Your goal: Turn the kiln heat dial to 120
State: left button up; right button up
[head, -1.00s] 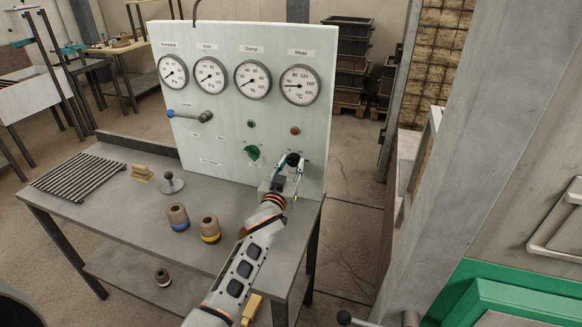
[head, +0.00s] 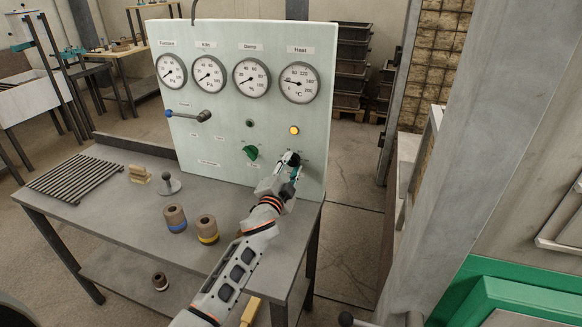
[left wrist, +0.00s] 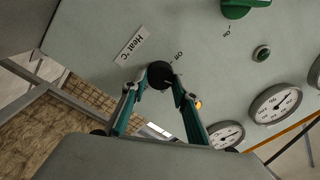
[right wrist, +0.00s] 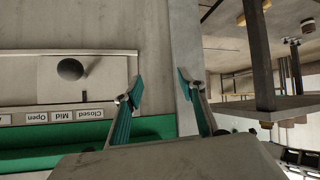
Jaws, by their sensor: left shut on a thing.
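The black heat dial (left wrist: 160,70) is on the pale control panel (head: 225,120), beside a "Heat °C" label in the left wrist view. My left gripper (left wrist: 157,82) is shut on this dial, one finger on each side. In the head view the left gripper (head: 290,170) covers most of the dial at the panel's lower right. The heat gauge (head: 300,83) is at the panel's upper right; its needle points left, and the exact reading is too small to tell. A yellow lamp (head: 294,130) glows below it. My right gripper (right wrist: 160,90) is open and empty.
A green knob (head: 250,153) and a blue-tipped lever (head: 188,115) are on the panel, left of my left gripper. Two spools (head: 207,229) stand on the workbench (head: 130,222). The right wrist view shows a dark knob (right wrist: 70,69) above Closed/Mid/Open labels.

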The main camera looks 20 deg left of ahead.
pick_arm(q)
jog(key=shift+m, duration=1)
jog(key=m, duration=0.7)
jog(key=shift+a+h, duration=0.1)
jog(key=shift+h, duration=0.2)
jog(key=shift+f+m+p, duration=0.1)
jog(key=shift+m+p, duration=0.25)
jog(key=shift+m, duration=0.45)
jog(key=o, duration=1.1)
